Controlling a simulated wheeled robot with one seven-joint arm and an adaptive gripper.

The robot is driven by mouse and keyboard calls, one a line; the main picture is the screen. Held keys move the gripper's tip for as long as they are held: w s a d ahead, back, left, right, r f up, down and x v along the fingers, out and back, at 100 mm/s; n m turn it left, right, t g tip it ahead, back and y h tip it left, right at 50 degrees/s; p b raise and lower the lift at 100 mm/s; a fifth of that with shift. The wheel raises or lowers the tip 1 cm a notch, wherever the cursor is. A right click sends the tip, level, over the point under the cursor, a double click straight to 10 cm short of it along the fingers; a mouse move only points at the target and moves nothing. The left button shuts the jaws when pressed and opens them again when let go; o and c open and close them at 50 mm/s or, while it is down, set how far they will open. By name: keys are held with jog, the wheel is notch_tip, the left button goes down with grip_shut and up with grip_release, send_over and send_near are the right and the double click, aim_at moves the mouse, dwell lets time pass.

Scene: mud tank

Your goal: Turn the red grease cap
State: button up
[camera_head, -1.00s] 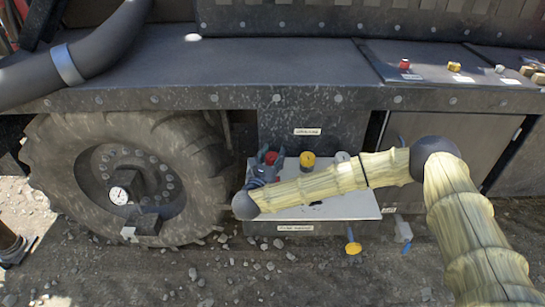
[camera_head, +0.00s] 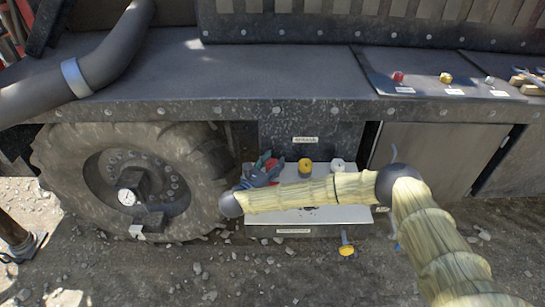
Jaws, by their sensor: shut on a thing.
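The red grease cap (camera_head: 271,164) stands at the left end of a pale metal shelf (camera_head: 345,216) low on the machine's side. My gripper (camera_head: 264,170) is shut on the red cap, and its dark fingers hide much of it. A yellow cap (camera_head: 305,166) and a whitish cap (camera_head: 337,165) stand in a row to the right of the red one. My arm crosses in front of the shelf and hides part of its top.
A big tyre (camera_head: 130,180) with a gauge (camera_head: 127,197) stands left of my gripper. A dark ledge (camera_head: 250,85) overhangs the shelf. A yellow-handled valve (camera_head: 346,248) hangs below it. Small red, yellow and grey knobs sit on the upper right panel. Gravel ground lies in front.

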jog(key=shift+r+m+g+h+p, duration=0.25)
jog(key=shift+m+g+h+p, duration=1)
jog(key=shift+p, duration=3)
jog(key=m+g+h+p, duration=0.1)
jog(key=g+h+p, duration=0.1)
jog(key=p, duration=0.3)
jog(key=shift+m, duration=0.25)
jog(key=shift+f+m+g+h+p, duration=0.25)
jog(key=shift+m+g+h+p, duration=0.75)
jog(key=shift+g+p, duration=0.4)
jog(key=shift+m+g+h, duration=0.55)
jog(key=shift+m+g, duration=0.95)
jog(key=shift+g, duration=0.65)
jog(key=o, duration=1)
jog(key=shift+d, duration=0.1)
jog(key=shift+o, duration=0.2)
jog(key=shift+t, duration=0.3)
jog(key=shift+n+t+y, duration=0.6)
jog(key=shift+n+t, duration=0.8)
jog(key=shift+t, duration=0.4)
